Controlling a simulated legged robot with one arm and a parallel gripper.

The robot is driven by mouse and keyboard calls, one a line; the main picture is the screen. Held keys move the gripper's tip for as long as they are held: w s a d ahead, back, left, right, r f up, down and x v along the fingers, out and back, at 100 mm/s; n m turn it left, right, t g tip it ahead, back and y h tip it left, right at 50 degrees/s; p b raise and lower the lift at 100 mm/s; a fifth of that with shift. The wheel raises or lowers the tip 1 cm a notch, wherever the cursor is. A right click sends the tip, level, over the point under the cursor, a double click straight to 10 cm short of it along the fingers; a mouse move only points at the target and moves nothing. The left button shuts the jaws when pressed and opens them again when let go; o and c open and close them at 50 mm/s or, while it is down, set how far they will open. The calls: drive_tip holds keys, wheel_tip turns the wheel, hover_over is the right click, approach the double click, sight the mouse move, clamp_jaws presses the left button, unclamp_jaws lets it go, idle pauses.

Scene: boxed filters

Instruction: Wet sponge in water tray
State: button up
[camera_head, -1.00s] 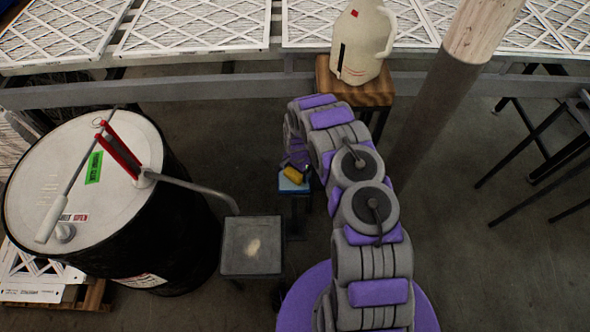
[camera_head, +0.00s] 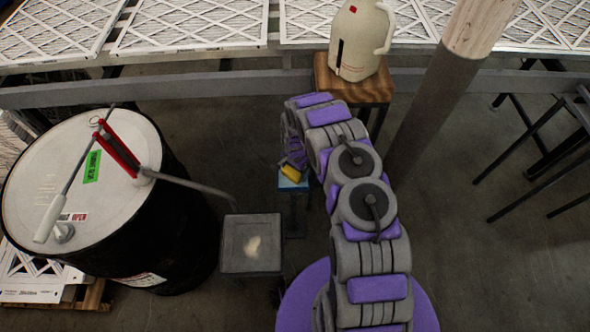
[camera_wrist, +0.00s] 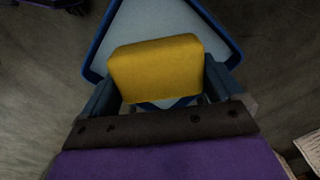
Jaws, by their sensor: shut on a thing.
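A yellow sponge (camera_wrist: 156,68) is between the fingers of my gripper (camera_wrist: 166,82) in the wrist view. The gripper is shut on it. The sponge (camera_head: 291,173) also shows small in the head view, at the end of my arm. The blue tray (camera_wrist: 185,22) with a pale inside lies beneath the sponge in the wrist view. In the head view the tray (camera_head: 290,186) sits on a small stand, partly hidden by the sponge and my gripper (camera_head: 292,168). I cannot tell whether the sponge touches the water.
A black drum (camera_head: 185,215) with a white lid and red-handled pump stands left. A grey square stool (camera_head: 252,240) with a pale spot is in front of the tray. A beige jug (camera_head: 358,45) stands on a wooden stool (camera_head: 340,88) behind. A post (camera_head: 440,100) rises right.

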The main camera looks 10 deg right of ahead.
drive_tip(key=shift+a+f, duration=0.15)
drive_tip(key=shift+a, duration=0.1)
drive_tip(key=shift+d+f, duration=0.15)
drive_tip(key=shift+d, duration=0.1)
drive_tip(key=shift+a+f+b, duration=0.1)
drive_tip(key=shift+b, duration=0.25)
idle(1.1)
drive_tip(key=shift+r+p, duration=1.05)
drive_tip(key=shift+r, duration=2.5)
drive_tip(key=shift+r, duration=0.1)
